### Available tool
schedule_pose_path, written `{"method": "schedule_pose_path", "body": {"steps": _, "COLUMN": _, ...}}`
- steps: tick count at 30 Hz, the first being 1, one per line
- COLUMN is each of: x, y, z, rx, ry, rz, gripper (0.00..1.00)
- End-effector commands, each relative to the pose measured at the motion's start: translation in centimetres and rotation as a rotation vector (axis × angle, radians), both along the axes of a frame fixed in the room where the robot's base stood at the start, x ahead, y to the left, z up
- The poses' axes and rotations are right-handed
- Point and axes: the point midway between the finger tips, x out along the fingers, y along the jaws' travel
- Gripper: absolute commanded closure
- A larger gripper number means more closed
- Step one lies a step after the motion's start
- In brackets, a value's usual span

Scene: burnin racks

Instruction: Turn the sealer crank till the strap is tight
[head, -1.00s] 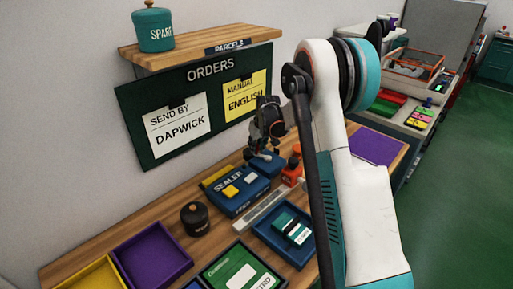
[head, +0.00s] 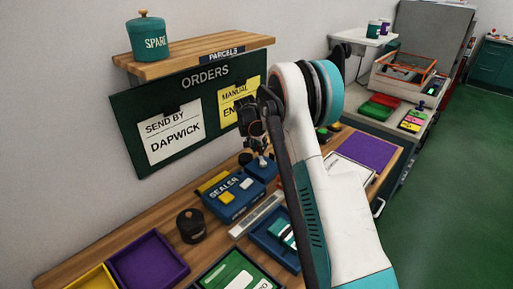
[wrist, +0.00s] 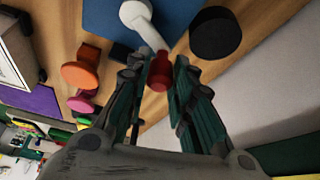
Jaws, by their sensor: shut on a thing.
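The blue sealer (head: 228,198) stands on the wooden bench below the orders board, with yellow and white patches on top. In the wrist view its crank (wrist: 148,30) is a pale arm running from a round hub to a red knob (wrist: 159,76). My gripper (wrist: 167,72) is shut on this red knob, with a finger on each side. In the head view my gripper (head: 260,150) is over the far right end of the sealer, partly behind my arm. I cannot make out the strap or how tight it is.
A dark round pot (head: 190,226) stands left of the sealer. Purple (head: 150,260) and yellow trays lie at the front left. In the wrist view an orange-topped stamp (wrist: 82,72) and a black round thing (wrist: 215,33) stand close to my gripper. The board is behind.

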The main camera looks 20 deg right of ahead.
Motion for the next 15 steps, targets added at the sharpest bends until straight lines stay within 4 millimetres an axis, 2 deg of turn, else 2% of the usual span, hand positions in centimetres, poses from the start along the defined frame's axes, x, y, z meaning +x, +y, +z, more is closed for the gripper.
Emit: {"method": "schedule_pose_path", "body": {"steps": 15, "x": -0.7, "y": -2.2, "z": 0.0, "rx": -0.001, "ry": 0.001, "rz": -0.485, "gripper": 1.0}}
